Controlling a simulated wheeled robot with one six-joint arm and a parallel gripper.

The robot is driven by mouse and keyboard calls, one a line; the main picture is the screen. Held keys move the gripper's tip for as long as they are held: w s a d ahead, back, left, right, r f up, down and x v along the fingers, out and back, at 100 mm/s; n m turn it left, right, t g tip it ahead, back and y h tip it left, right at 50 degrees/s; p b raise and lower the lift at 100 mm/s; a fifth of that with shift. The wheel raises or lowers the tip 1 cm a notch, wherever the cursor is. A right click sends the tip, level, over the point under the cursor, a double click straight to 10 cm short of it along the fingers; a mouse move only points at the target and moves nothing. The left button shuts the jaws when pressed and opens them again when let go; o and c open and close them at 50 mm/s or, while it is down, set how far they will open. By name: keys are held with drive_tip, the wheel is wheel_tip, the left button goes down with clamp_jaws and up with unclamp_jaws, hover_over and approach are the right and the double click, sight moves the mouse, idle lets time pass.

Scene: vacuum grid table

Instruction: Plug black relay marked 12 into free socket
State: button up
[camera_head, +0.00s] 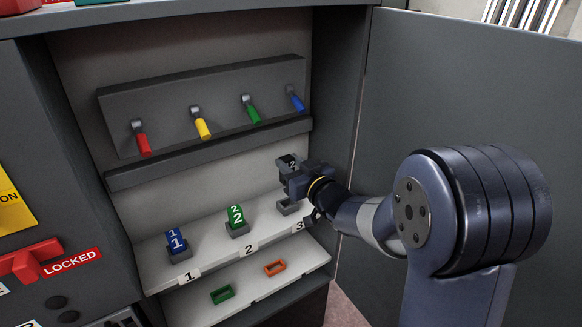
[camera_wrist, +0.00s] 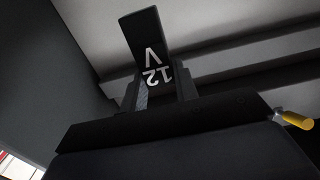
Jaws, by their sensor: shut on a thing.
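The black relay (camera_wrist: 145,38) marked "12" and "V" is between the jaws of my gripper (camera_wrist: 160,95), which is shut on it. In the head view my gripper (camera_head: 294,181) is above socket 3 at the right end of the upper shelf, with the relay (camera_head: 289,161) showing at its tip. The grey socket at position 3 (camera_head: 289,207) looks empty and is partly hidden by my gripper. The relay appears above it and apart from it. A blue relay (camera_head: 176,241) sits in socket 1 and a green relay (camera_head: 236,218) sits in socket 2.
Red, yellow, green and blue levers hang from a grey panel (camera_head: 180,100) above the shelf. The cabinet's right wall (camera_head: 335,110) and open door (camera_head: 460,90) are close to my arm.

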idle(0.3)
wheel_tip(320, 180, down, 6)
drive_tip(key=b, duration=0.5)
drive_tip(key=shift+r, duration=0.1)
drive_tip(key=shift+s+b, duration=0.1)
drive_tip(key=shift+b, duration=0.3)
idle(1.6)
drive_tip(key=shift+f+b, duration=0.3)
drive_tip(key=shift+f, duration=0.15)
drive_tip(key=shift+f+b, duration=1.2)
drive_tip(key=shift+f, duration=0.15)
drive_tip(key=o, duration=1.1)
drive_tip(key=shift+r, duration=0.1)
drive_tip(key=shift+c, duration=0.2)
drive_tip(key=shift+d, duration=0.1)
drive_tip(key=p+v, duration=0.2)
drive_tip(key=v, duration=0.8)
drive_tip(key=shift+s+d, duration=0.2)
drive_tip(key=shift+s, duration=0.15)
